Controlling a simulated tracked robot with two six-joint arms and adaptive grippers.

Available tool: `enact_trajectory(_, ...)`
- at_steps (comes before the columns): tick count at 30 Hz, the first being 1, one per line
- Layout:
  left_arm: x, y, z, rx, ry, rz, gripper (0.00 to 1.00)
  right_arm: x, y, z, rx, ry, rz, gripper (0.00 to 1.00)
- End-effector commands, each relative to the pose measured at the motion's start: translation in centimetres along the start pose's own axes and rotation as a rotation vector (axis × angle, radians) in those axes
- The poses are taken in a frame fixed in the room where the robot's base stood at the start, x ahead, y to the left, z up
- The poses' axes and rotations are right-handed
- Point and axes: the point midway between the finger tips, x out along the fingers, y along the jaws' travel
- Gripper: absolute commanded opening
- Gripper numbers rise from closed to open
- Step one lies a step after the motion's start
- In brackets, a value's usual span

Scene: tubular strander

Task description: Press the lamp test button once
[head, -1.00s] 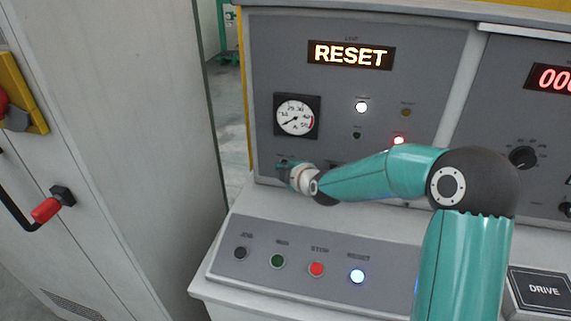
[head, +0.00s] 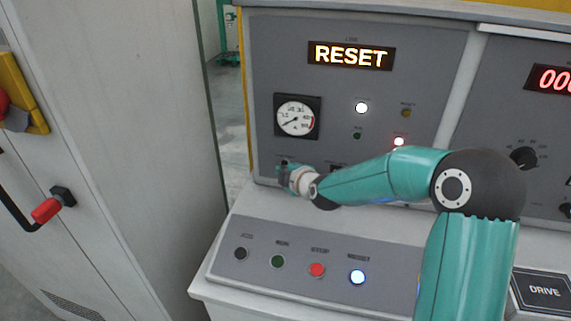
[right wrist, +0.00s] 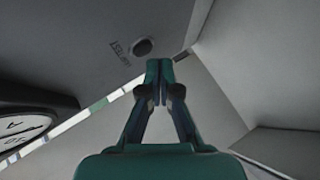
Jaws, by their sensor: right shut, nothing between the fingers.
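A dark round button (right wrist: 143,47) sits on the grey upright panel in the right wrist view, with a small label beside it too blurred to read surely; it seems to be the lamp test button. My right gripper (right wrist: 158,68) is shut and empty, its fingertips close to the button and just below it in that view. Whether they touch the panel I cannot tell. In the head view my right gripper (head: 284,178) is at the panel's lower left, below the gauge, and partly covers that area. My left gripper is not in view.
A round gauge (head: 296,117) sits above my right gripper. The display (head: 351,55) reads RESET. White (head: 362,107) and red (head: 399,141) lamps are lit. On the sloped desk are black, green, red (head: 317,269) and lit blue-white (head: 357,276) buttons. A grey cabinet (head: 120,130) stands left.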

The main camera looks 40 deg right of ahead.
Motion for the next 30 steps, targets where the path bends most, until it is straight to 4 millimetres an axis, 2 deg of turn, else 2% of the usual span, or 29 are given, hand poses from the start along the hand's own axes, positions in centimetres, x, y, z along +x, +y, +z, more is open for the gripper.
enact_trajectory(13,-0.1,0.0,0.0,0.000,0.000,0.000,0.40,-0.4,-0.2,-0.3,-0.001,0.001,0.001,0.00)
enact_trajectory(30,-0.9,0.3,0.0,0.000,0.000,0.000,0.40,-3.6,-2.6,-2.6,0.000,0.001,0.000,0.00)
